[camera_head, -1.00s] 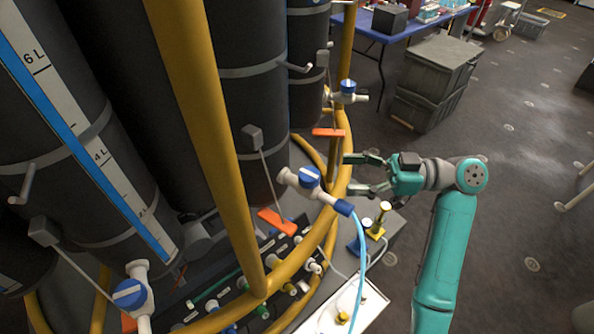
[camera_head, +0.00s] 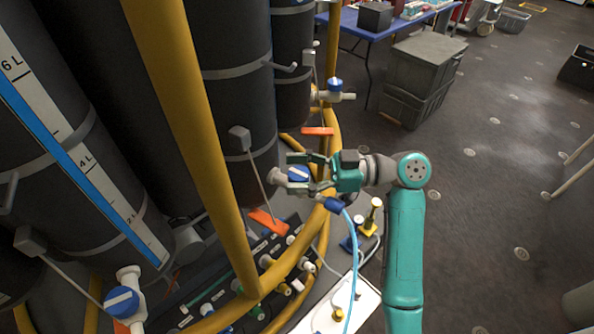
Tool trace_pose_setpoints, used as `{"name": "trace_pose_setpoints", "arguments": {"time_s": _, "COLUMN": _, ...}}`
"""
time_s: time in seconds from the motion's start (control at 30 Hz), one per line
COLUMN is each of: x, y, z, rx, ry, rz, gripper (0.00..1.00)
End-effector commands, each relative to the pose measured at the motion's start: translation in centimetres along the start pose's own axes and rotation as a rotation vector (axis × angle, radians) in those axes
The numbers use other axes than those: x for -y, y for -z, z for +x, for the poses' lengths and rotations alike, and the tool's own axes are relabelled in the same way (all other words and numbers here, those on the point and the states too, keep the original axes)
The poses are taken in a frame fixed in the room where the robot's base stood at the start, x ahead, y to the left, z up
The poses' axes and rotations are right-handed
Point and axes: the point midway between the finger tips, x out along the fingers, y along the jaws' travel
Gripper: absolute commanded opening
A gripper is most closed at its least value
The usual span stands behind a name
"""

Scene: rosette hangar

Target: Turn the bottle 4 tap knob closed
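A white tap with a blue knob (camera_head: 298,174) sticks out from the lower part of a dark bottle (camera_head: 240,75) in the middle. A light blue hose runs down from the tap's blue fitting (camera_head: 336,204). My teal gripper (camera_head: 305,173) is at this tap from the right, with one finger on the far side of the knob and one on the near side. The fingers are apart, and I cannot tell whether they touch the knob. Similar blue-knobbed taps show at the front left (camera_head: 122,300) and at the back (camera_head: 335,85). No bottle number is readable.
A yellow rail (camera_head: 195,120) crosses in front of the bottles and curves around below the tap. Orange lever handles (camera_head: 268,221) hang near the bottles. A manifold of small valves (camera_head: 225,300) and a white box (camera_head: 345,300) lie below.

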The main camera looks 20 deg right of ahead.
Motion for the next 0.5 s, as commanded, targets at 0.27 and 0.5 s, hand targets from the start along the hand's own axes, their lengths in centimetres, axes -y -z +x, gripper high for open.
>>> {"name": "trace_pose_setpoints", "arguments": {"time_s": 0.27, "x": -0.01, "y": 0.0, "z": -0.02, "rx": 0.0, "ry": 0.0, "rz": 0.0, "gripper": 0.09}}
{"name": "trace_pose_setpoints", "arguments": {"time_s": 0.5, "x": 0.02, "y": -0.04, "z": -0.01, "rx": 0.001, "ry": -0.022, "rz": 0.0, "gripper": 0.09}}
